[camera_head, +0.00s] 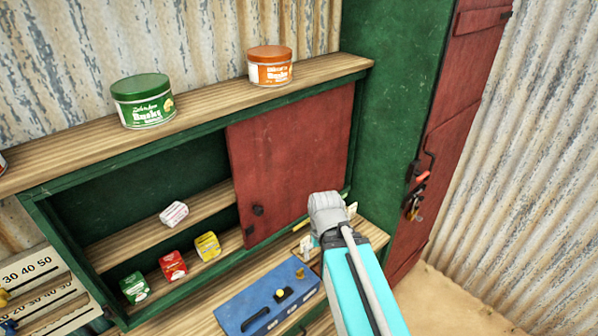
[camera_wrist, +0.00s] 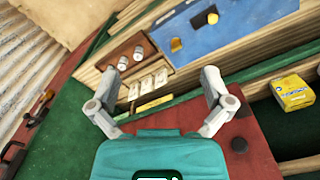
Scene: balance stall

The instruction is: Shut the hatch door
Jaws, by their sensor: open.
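The red hatch door (camera_head: 290,160) is a flat panel covering the right part of the green cabinet (camera_head: 215,160). The left part of the cabinet stands open. In the head view my wrist is in front of the door's lower right corner, and the fingers are mostly hidden. Whether they touch the door I cannot tell.
Small boxes, including a yellow one (camera_head: 207,245) and a red one (camera_head: 173,265), stand in the open part. A blue box (camera_head: 268,300) lies on the counter below. Green (camera_head: 143,101) and orange (camera_head: 270,66) tins stand on the top shelf. A tall red door (camera_head: 445,140) with a latch is at right.

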